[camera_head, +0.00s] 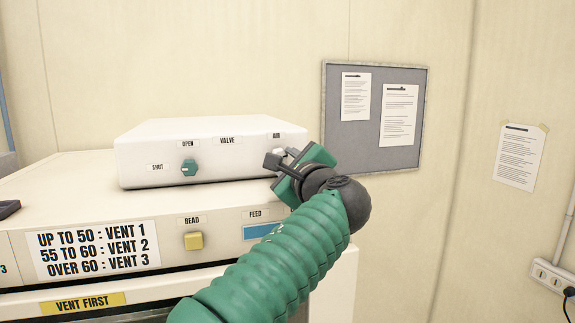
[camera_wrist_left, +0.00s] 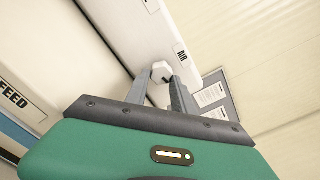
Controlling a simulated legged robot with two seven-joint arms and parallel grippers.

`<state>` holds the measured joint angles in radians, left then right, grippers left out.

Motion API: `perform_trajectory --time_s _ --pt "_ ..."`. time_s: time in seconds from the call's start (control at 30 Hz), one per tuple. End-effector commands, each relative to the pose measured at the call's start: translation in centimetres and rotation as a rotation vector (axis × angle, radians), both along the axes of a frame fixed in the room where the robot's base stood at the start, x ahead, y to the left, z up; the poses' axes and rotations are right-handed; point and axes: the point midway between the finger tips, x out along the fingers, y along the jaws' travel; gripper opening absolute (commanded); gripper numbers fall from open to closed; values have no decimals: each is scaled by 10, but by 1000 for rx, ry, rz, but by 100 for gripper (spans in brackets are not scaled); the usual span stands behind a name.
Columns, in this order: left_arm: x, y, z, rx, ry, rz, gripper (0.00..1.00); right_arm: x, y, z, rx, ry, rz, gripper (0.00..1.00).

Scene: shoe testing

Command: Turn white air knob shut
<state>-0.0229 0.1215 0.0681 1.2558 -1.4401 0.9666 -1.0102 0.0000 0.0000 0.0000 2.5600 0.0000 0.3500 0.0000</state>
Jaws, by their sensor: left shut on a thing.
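The white air knob (camera_wrist_left: 160,69) sits on the front of the white valve box (camera_head: 150,160), under the AIR label (camera_head: 276,135). In the wrist view it is a small white faceted knob with a dark mark on its side. My left gripper (camera_head: 281,157) reaches it from the front, and its two grey fingers (camera_wrist_left: 161,88) are shut on the knob's sides. In the head view the gripper hides most of the knob. My right gripper is not in view.
A green valve knob (camera_head: 189,168) sits left on the same box, between OPEN and SHUT labels. Below are a yellow BEAD button (camera_head: 193,241) and a blue FEED panel (camera_head: 259,231). A notice board (camera_head: 372,150) hangs behind on the right.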

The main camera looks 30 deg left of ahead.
Motion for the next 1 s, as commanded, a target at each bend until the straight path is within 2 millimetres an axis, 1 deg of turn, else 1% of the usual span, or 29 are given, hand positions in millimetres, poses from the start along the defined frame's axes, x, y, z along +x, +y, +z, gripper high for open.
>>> perform_trajectory --time_s 0.03,0.27,0.5,1.0 --pt "-2 1 4 -8 -26 2 0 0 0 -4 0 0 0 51" --pt "-3 1 4 -109 -150 2 0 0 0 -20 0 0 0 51" --pt "-3 1 4 -255 -320 4 0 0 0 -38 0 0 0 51" --pt "-3 1 4 -567 -678 5 0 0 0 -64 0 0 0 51"
